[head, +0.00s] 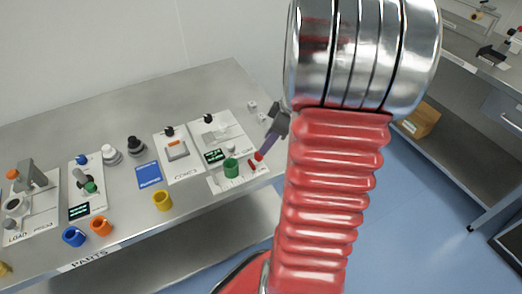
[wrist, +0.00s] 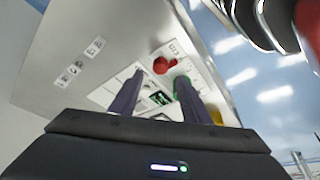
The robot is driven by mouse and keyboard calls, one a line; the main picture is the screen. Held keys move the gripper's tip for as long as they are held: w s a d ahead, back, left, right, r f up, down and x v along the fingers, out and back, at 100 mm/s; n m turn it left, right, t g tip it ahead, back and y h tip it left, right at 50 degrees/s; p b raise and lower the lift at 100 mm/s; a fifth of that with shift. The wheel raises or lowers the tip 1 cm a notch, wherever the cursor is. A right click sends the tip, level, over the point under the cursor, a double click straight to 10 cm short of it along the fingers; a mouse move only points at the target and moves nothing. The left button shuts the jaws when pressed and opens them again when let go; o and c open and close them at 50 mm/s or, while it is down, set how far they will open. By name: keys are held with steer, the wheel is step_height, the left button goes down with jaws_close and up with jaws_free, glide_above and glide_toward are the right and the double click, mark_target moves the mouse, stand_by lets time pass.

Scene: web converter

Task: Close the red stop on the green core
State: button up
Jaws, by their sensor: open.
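The green core (head: 231,168) stands upright on the front of a white station plate near the table's right end. The red stop (head: 259,156) shows as a red knob and a short red bar just right of the core, apart from it. My gripper (head: 266,146) is open and empty, its fingers pointing down close to the red knob. In the wrist view, the red stop (wrist: 163,66) lies beyond and between the fingertips (wrist: 160,78). The green core (wrist: 181,85) is partly hidden behind the right finger. Whether a finger touches the knob, I cannot tell.
A small display (head: 214,156) sits just left of the core. A yellow cup (head: 162,200), orange cup (head: 101,226) and blue cup (head: 74,237) stand along the front edge. A blue card (head: 149,175) lies mid-table. Small white blocks (head: 252,105) sit behind my gripper.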

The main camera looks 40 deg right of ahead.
mark_target(257, 159)
steer(key=shift+x, duration=3.1)
steer(key=shift+c, duration=0.3)
steer(key=c, duration=0.7)
steer(key=shift+c, duration=0.2)
